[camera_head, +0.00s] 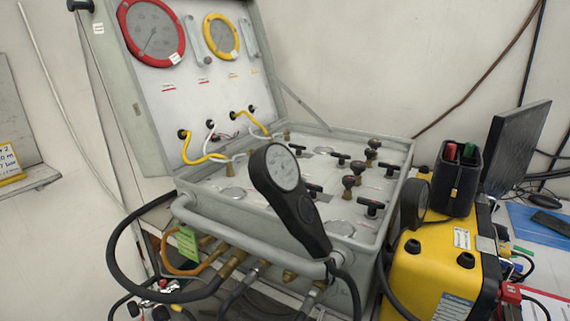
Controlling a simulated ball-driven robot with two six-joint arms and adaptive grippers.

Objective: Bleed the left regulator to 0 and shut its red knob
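The open grey diver air panel case (262,213) fills the middle of the head view. Its lid holds a red-ringed gauge (152,33) at left and a yellow-ringed gauge (221,36) at right. I cannot tell which knob is the left regulator's red one. A large black dial gauge (284,169) stands tilted in front and hides part of the panel. The gauge readings are too small to tell. Neither of my grippers is in view.
Hoses and brass fittings (232,264) crowd the case's front edge, below a grey tube rail. A yellow unit (432,271) stands close at right with a black holder (456,181) on it. A monitor (516,149) is behind.

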